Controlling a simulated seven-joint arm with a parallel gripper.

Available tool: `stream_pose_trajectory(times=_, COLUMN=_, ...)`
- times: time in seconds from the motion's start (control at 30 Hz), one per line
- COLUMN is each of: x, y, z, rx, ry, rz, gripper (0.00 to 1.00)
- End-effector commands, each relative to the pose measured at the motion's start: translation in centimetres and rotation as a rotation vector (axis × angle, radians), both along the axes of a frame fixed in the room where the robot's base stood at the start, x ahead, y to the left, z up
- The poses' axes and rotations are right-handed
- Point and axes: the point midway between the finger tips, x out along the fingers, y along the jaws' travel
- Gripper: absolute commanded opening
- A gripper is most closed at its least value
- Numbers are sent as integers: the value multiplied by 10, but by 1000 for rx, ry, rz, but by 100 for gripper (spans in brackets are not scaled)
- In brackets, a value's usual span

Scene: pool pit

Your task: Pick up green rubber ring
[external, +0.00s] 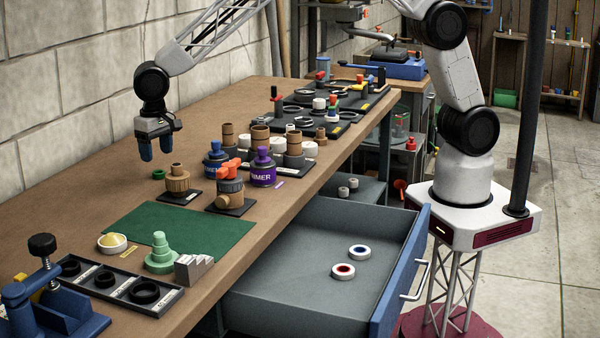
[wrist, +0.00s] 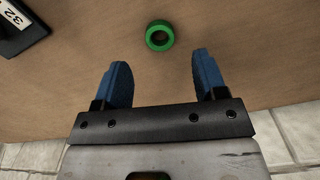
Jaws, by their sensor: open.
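The green rubber ring (external: 158,174) lies flat on the brown workbench, left of the brown fittings. In the wrist view the green ring (wrist: 159,36) is just beyond the fingertips, roughly centred between them. My gripper (external: 155,151) has blue fingers and hangs above the bench near the ring. In the wrist view the fingers of my gripper (wrist: 162,72) are spread wide with nothing between them. The ring is apart from the fingers.
A brown fitting on a black base (external: 178,182) stands right of the ring, with blue (external: 215,158) and purple (external: 263,170) cans beyond. A green mat (external: 190,231) lies nearer the camera. The drawer (external: 300,270) is open. Bench left of the ring is clear.

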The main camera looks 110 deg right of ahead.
Motion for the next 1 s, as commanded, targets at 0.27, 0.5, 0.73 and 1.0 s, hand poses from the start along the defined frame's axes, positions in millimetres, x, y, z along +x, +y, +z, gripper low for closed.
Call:
stream_pose_trajectory(times=0.27, x=0, y=0, z=-2, rx=0, ry=0, rz=0, gripper=65)
stream_pose_trajectory(times=0.5, x=-1, y=1, z=-22, rx=0, ry=1, rz=0, gripper=65)
stream_pose_trajectory(times=0.73, x=-1, y=1, z=-46, rx=0, ry=1, rz=0, gripper=65)
stream_pose_trajectory(times=1.0, x=-1, y=1, z=-52, rx=0, ry=0, rz=0, gripper=65)
